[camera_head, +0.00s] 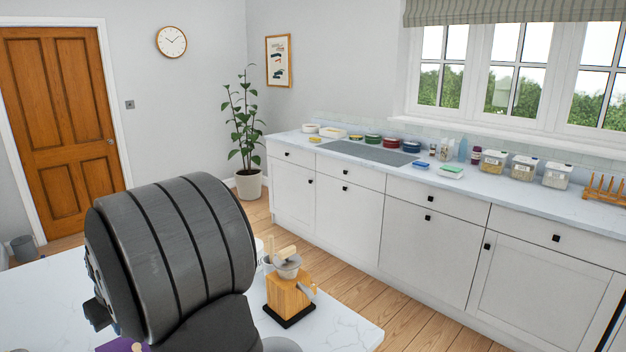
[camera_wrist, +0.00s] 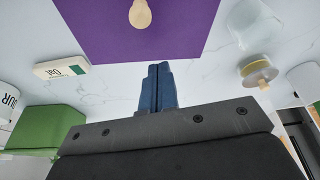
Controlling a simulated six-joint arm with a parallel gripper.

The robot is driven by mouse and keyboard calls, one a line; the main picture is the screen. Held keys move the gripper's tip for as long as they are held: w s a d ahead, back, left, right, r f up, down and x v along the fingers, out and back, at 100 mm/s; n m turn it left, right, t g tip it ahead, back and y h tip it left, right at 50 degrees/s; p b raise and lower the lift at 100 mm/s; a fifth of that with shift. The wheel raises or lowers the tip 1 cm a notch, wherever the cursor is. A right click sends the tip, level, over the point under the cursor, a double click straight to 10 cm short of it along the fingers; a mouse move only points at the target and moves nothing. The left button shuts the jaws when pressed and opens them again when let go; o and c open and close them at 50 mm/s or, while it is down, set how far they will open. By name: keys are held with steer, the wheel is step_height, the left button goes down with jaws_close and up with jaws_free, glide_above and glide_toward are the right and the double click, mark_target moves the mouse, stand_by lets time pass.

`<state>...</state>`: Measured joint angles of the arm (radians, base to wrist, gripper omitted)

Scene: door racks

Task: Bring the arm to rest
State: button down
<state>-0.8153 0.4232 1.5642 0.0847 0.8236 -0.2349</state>
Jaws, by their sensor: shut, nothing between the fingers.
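My gripper (camera_wrist: 158,88) shows in the wrist view as two blue fingers pressed together, shut with nothing between them. It is above a white marble counter (camera_wrist: 115,75), near the edge of a purple mat (camera_wrist: 85,25). In the head view my arm's large dark link fills the lower left and hides much of the near counter (camera_head: 340,325); the gripper's fingers do not show there.
A wooden knob or spoon end (camera_wrist: 140,14) is over the mat. A white carton (camera_wrist: 60,68), green box (camera_wrist: 48,122) and white canister (camera_wrist: 8,100) stand left. A wooden grinder (camera_head: 288,295) is right of my arm. The far worktop (camera_head: 480,195) holds jars.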

steer(key=v, duration=0.9)
steer(key=x, duration=0.9)
steer(key=shift+s+d, duration=0.1)
steer(key=shift+f, duration=0.75)
steer(key=shift+s+d+r, duration=0.1)
steer(key=shift+s+d, duration=0.3)
steer(key=shift+d, duration=0.2)
steer(key=shift+s+d, duration=0.35)
steer(key=shift+d, duration=0.25)
steer(key=shift+s+d, duration=0.15)
steer(key=shift+d, duration=0.15)
steer(key=w+a, duration=0.8)
steer(key=a, duration=0.1)
steer(key=shift+w+a, duration=0.15)
steer(key=shift+w, duration=0.05)
steer(key=v, duration=1)
steer(key=w+d+n+t+h, duration=0.1)
steer(key=w+d+n+t, duration=0.2)
steer(key=w+d, duration=0.1)
steer(key=shift+d+n+t+h, duration=0.3)
steer(key=shift+d+t+h, duration=0.1)
steer(key=shift+d, duration=0.4)
